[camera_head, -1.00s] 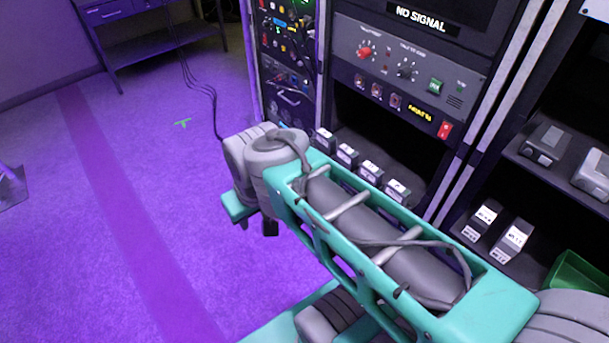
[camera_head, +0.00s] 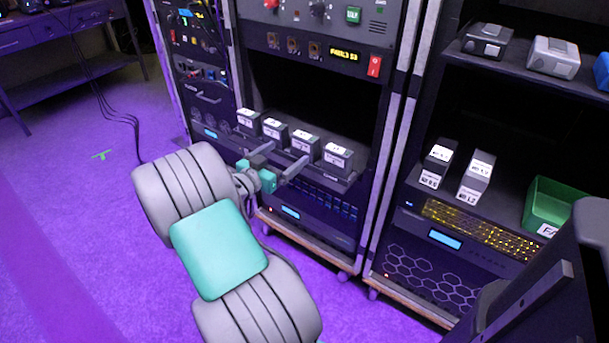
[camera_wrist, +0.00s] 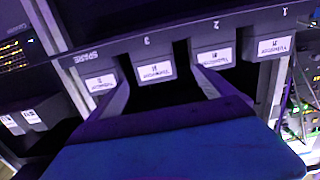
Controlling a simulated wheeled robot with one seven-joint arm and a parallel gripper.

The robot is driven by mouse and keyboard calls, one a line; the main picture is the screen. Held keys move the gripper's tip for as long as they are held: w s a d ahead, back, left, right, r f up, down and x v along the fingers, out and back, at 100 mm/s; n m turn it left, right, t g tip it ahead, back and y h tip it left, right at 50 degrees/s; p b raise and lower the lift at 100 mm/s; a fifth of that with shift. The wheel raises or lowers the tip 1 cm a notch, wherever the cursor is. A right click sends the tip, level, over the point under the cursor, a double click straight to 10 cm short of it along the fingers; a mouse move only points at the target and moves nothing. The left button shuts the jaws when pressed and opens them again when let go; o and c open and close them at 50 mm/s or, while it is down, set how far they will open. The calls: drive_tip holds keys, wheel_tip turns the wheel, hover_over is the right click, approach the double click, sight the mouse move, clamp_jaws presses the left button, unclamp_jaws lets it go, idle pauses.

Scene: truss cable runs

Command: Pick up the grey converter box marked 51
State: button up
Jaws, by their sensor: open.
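Several dark grey converter boxes with white labels stand in a row on the rack shelf in the head view. I cannot read their numbers surely, so I cannot tell which is 51. My gripper (camera_head: 283,160) is open and empty in front of the row. In the wrist view, which shows the row upside down, my gripper's fingers (camera_wrist: 160,80) point at the box under shelf mark 3 (camera_wrist: 157,71). That box appears between the fingertips; whether they reach past its front is unclear. In the head view this seems the third box from the left (camera_head: 307,143).
Neighbouring boxes (camera_head: 274,130) and (camera_head: 338,157) stand close on both sides with narrow gaps. The right rack holds two more labelled boxes (camera_head: 477,175), a green bin (camera_head: 552,205) and grey devices (camera_head: 487,41) above. Purple floor at left is open.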

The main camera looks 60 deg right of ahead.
sight(301, 144)
drive_tip(key=shift+s+d+h, duration=0.2)
drive_tip(key=shift+s+d, duration=0.1)
drive_tip(key=shift+d, duration=0.2)
drive_tip(key=shift+s+d+h, duration=0.2)
drive_tip(key=shift+s+d, duration=0.05)
drive_tip(key=shift+d, duration=0.25)
drive_tip(key=d, duration=0.4)
drive_tip(key=s+d, duration=0.1)
drive_tip(key=d, duration=0.1)
drive_tip(key=shift+s+d+f, duration=0.1)
drive_tip(key=shift+d+f, duration=0.05)
drive_tip(key=shift+d, duration=0.1)
drive_tip(key=shift+c, duration=0.2)
drive_tip(key=c, duration=1.7)
